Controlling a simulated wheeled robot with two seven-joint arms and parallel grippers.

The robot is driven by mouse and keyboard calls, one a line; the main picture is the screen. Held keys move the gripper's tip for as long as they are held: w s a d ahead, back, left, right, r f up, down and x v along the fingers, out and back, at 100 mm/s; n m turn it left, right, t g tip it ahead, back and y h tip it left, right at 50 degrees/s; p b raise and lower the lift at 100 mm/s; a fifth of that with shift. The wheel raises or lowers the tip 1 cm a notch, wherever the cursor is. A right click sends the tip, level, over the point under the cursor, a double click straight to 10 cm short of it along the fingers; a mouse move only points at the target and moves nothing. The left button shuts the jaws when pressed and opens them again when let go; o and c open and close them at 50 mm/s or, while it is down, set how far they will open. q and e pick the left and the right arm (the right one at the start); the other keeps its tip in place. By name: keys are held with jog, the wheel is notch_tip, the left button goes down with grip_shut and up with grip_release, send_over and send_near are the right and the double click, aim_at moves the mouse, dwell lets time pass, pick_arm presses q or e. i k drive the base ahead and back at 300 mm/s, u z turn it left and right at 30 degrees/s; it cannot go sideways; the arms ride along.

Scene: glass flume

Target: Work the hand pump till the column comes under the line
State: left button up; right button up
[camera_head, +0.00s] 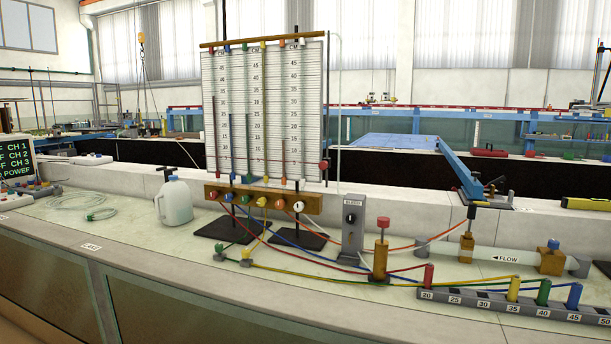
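A manometer board (262,110) with several thin coloured columns and printed scales stands upright at the middle left. The red column (214,140) at its left reaches higher than the red column (283,160) towards the right. A small red marker (323,166) sits at the board's right edge; I cannot tell whether it marks the line. A brass post with a red knob (382,224) stands on the bench and may be the hand pump. A grey box (352,228) with a black knob stands just left of it. Neither of my grippers is in view.
A wooden block (263,199) with several coloured ports sits under the board, with coloured tubes running right. A white jug (174,201) stands left. A clear FLOW pipe (480,253) and numbered grey rail (500,305) lie right.

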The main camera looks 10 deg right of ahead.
aim_at(383, 223)
jog(key=u, duration=1)
jog(key=i, duration=0.9)
jog(key=z, duration=1.6)
